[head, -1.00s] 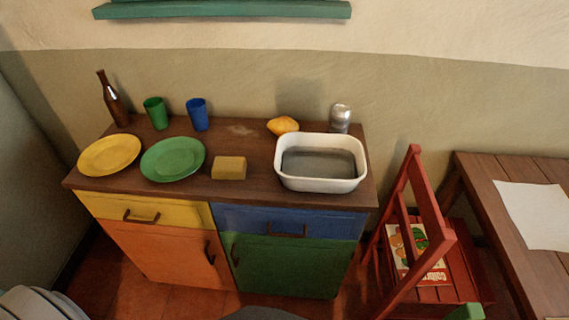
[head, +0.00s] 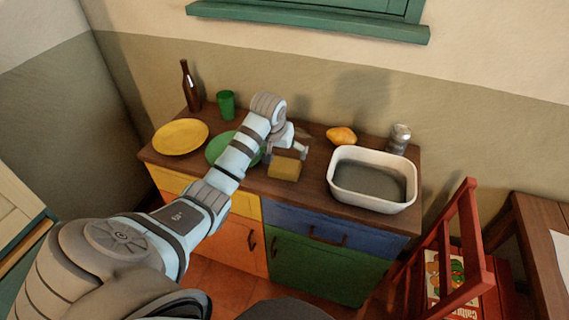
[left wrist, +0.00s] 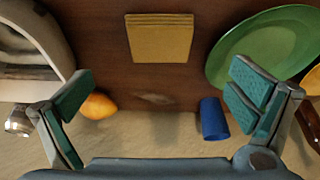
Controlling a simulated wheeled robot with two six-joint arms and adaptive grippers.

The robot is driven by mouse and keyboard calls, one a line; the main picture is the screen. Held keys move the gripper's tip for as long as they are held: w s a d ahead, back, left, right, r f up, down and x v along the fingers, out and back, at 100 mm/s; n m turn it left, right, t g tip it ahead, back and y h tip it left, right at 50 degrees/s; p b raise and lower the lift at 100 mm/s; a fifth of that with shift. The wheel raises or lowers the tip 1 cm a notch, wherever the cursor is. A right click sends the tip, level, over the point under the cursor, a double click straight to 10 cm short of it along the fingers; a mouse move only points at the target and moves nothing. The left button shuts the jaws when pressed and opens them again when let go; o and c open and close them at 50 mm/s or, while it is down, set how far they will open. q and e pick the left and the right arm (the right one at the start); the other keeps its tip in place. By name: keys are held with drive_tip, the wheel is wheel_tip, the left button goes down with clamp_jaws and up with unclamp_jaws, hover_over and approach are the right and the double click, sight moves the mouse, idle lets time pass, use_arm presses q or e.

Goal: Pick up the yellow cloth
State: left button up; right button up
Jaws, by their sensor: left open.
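The yellow cloth (head: 284,168) is a folded block lying flat near the front edge of the wooden cabinet top, between the green plate and the white basin. In the left wrist view the cloth (left wrist: 160,38) shows at the top middle, apart from both fingers. My left gripper (head: 294,145) is above the cabinet top, just behind the cloth in the head view. Its fingers (left wrist: 160,90) are spread wide with nothing between them. My right gripper is not in view.
A green plate (head: 222,149) is left of the cloth, a white basin (head: 372,200) right. Behind are a lemon (head: 341,136), a can (head: 399,138), a green cup (head: 226,104) and a bottle (head: 189,86). A blue cup (left wrist: 213,118) shows in the wrist view.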

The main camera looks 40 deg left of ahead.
sight(285, 166)
use_arm(q)
drive_tip(key=b+x, duration=0.2)
drive_tip(key=x, duration=0.8)
drive_tip(key=shift+w+f, duration=0.1)
drive_tip(key=shift+f, duration=0.1)
drive_tip(key=shift+c, duration=0.2)
drive_tip(key=shift+r, duration=0.15)
drive_tip(key=c, duration=0.9)
